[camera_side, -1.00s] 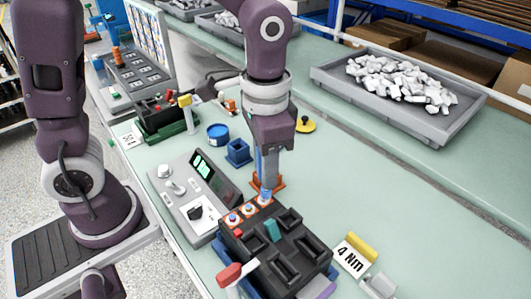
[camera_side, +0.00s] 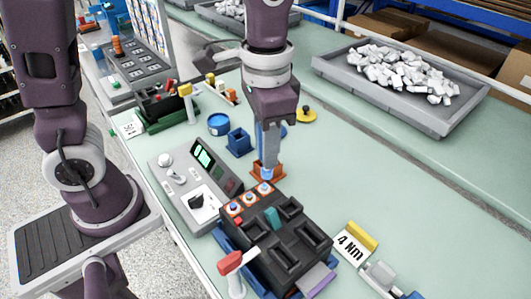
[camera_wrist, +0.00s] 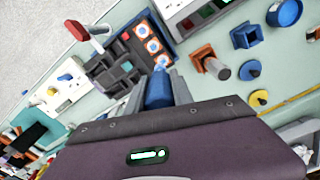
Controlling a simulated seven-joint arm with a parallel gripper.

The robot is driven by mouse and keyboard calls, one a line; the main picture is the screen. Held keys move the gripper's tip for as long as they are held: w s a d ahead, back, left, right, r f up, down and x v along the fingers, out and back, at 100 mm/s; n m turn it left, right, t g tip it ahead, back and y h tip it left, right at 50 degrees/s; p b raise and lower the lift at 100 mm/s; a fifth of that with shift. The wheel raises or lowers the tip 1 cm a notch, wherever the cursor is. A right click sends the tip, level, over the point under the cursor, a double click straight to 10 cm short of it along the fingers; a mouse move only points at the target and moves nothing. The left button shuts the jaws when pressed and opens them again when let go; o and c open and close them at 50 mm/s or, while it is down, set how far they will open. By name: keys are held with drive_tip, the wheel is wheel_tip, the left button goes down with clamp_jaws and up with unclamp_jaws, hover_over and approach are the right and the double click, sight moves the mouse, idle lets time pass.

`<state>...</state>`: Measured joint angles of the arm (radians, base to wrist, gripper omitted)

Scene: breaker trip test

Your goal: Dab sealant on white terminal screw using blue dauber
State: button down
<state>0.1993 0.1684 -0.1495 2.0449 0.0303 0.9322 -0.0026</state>
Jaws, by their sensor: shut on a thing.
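My gripper (camera_side: 267,165) is shut on the blue dauber (camera_wrist: 158,88) and holds it pointing down. The fingers hide most of the dauber in the side view. The black breaker (camera_side: 285,262) has three orange-framed terminals in a row. Their screws look pale with blue on them, and I cannot tell which is the white one. The dauber tip is just above or at the terminal nearest the gripper (camera_side: 264,188), which also shows in the wrist view (camera_wrist: 161,63). I cannot tell whether they touch. The middle terminal (camera_side: 249,198) and the far one (camera_side: 233,208) are uncovered.
An empty-looking blue holder (camera_side: 239,143) and blue pot (camera_side: 218,124) are farther back. A grey tester (camera_side: 188,172) stands left of the breaker, a red-handled lever (camera_side: 231,263) at its front. Right of the breaker is partly clear.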

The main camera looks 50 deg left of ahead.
drive_tip(key=shift+r, duration=2.3)
